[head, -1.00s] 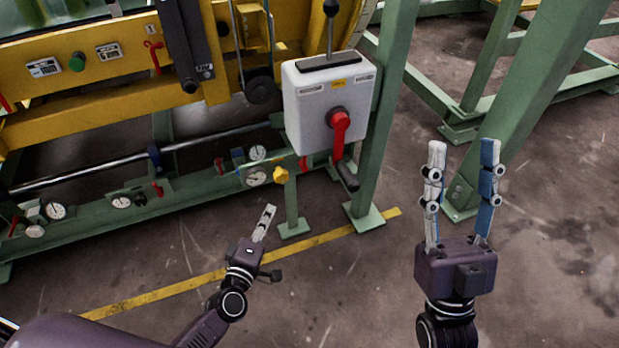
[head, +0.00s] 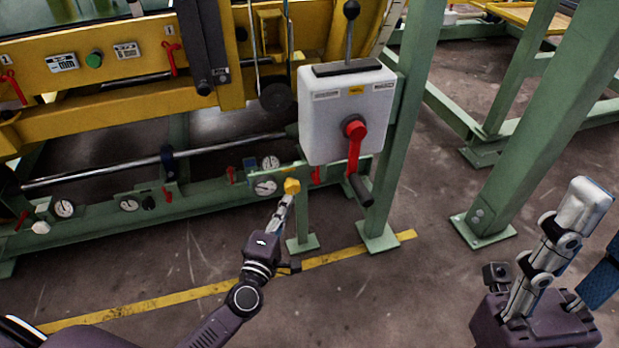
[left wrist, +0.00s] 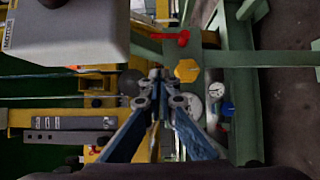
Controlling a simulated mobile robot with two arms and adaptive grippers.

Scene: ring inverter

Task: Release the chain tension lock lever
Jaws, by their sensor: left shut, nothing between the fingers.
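I cannot tell which handle is the chain tension lock lever. A yellow knob (head: 292,186) sits on the green rail below a white control box (head: 346,115). It also shows in the left wrist view (left wrist: 187,70), with a red lever (left wrist: 172,38) close by. A larger red lever (head: 354,150) hangs down the box front. My left gripper (head: 289,199) is shut and empty, its tips just below the knob in the head view; contact cannot be told. My right gripper (head: 602,222) is open and empty at the lower right, partly cut off.
A black-knobbed lever (head: 350,30) stands on top of the box. Several gauges (head: 265,187) and small red levers line the green rail. A green post (head: 400,140) stands right of the box. The floor in front is clear, with a yellow stripe (head: 150,302).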

